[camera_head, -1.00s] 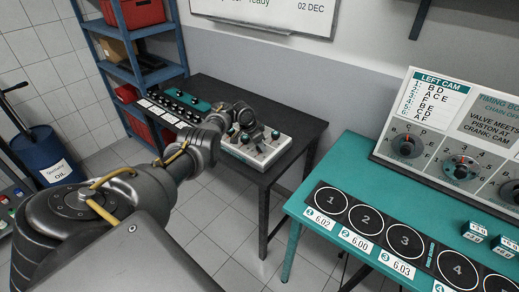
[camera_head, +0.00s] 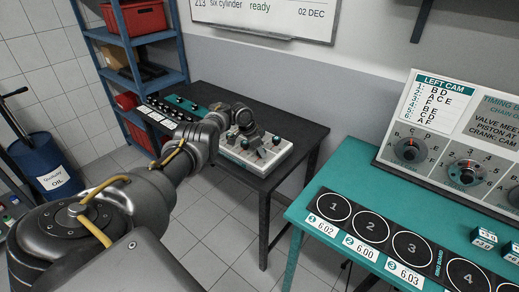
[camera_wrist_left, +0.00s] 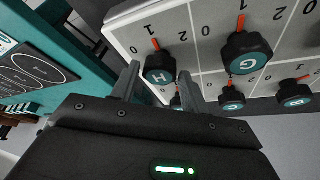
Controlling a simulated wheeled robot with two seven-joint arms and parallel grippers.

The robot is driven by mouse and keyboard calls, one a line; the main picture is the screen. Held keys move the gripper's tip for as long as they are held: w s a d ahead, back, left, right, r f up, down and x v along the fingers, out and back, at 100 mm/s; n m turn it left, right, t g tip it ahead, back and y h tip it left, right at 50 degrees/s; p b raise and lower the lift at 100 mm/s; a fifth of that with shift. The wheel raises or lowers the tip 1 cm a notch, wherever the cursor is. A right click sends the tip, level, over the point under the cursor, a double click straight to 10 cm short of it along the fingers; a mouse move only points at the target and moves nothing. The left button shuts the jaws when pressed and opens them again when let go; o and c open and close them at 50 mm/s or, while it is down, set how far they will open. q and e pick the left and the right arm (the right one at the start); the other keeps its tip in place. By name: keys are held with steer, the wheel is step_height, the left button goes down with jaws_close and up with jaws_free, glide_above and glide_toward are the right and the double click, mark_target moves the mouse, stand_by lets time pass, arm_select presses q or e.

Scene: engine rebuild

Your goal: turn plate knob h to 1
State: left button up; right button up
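The plate (camera_head: 286,150), a light panel with dark knobs, lies on a dark table in the head view. My left gripper (camera_head: 245,137) is over its left part. In the left wrist view, plate knob H (camera_wrist_left: 160,68) is dark with a teal H cap. Its orange pointer points up in the picture, about at the mark 1. My left gripper (camera_wrist_left: 158,85) is open, one finger on each side of knob H; contact cannot be told. Knob G (camera_wrist_left: 246,54) is beside it, its pointer also about at 1. My right gripper is not in view.
More knobs (camera_wrist_left: 231,97) sit close below in the wrist view. A teal bench (camera_head: 300,211) with a ring board and a timing board (camera_head: 452,140) stands at the right. A blue shelf (camera_head: 170,40) is behind. Floor shows between the tables.

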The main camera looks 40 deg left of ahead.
arm_select(q)
steer(key=shift+o, duration=1.2)
steer(key=p+v, duration=0.1)
steer(key=v, duration=0.9)
steer(key=shift+r+p, duration=0.35)
steer(key=shift+s+a, duration=0.1)
steer(key=shift+s, duration=0.05)
